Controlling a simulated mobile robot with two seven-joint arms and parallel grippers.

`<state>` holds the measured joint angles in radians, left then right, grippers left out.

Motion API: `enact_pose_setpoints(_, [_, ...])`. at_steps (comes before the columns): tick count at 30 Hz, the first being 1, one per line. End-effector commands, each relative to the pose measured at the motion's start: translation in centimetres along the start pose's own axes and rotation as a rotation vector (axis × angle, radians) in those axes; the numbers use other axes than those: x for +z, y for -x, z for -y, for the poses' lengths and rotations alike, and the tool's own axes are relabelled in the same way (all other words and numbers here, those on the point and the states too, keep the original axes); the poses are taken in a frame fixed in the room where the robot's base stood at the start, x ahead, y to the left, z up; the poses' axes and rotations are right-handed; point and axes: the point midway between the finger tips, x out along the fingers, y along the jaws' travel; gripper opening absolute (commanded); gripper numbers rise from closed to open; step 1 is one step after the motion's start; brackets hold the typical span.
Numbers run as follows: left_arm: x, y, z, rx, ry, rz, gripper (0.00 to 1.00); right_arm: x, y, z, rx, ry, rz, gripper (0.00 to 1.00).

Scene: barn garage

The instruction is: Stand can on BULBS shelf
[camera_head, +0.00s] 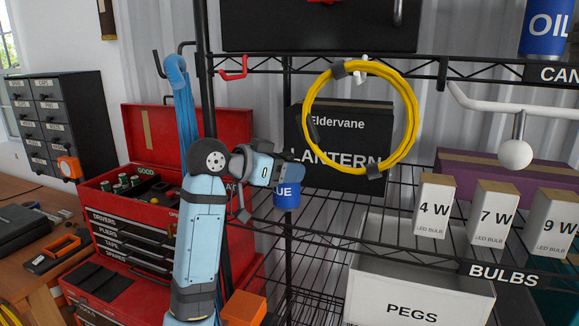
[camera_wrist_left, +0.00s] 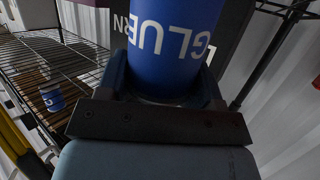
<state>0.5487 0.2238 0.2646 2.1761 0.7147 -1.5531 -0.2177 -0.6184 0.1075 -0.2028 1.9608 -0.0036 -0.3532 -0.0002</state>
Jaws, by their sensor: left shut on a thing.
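My left gripper (camera_head: 284,176) reaches in from the left at the front left of the rack. It is shut on a blue can (camera_head: 287,196) with white lettering. In the left wrist view the can (camera_wrist_left: 172,45) reads GLUE and fills the space between the fingers. In the head view the gripper hides its upper part. The can is held by the left post; I cannot tell whether it touches anything. The BULBS shelf (camera_head: 385,238) is a black wire shelf with its label (camera_head: 503,273) on the front edge. My right gripper is not in view.
White bulb boxes (camera_head: 435,206) stand on the shelf's right part. A black lantern box (camera_head: 345,135) stands behind a yellow coil (camera_head: 412,120). A white lamp arm (camera_head: 515,155) hangs at right. The PEGS bin (camera_head: 415,290) is below. A red toolbox (camera_head: 130,225) stands left.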

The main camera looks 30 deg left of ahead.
Motion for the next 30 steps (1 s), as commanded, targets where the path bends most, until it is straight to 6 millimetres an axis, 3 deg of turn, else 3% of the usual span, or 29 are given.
enact_pose_setpoints(7, [0.6,-0.2,0.0,0.001,0.0,0.004,0.29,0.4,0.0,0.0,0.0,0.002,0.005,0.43])
enact_pose_setpoints(8, [0.5,-0.2,0.0,0.001,0.001,0.004,0.65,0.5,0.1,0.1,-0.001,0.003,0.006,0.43])
enact_pose_setpoints(11, [0.5,-0.2,0.0,0.001,0.001,0.004,0.86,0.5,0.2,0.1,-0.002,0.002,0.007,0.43])
enact_pose_setpoints(21, [-0.1,0.1,0.0,0.001,0.0,0.001,0.86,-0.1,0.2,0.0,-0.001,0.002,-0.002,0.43])
enact_pose_setpoints(30, [0.3,4.9,0.1,-0.003,-0.004,0.001,0.86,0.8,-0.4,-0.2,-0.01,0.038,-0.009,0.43])
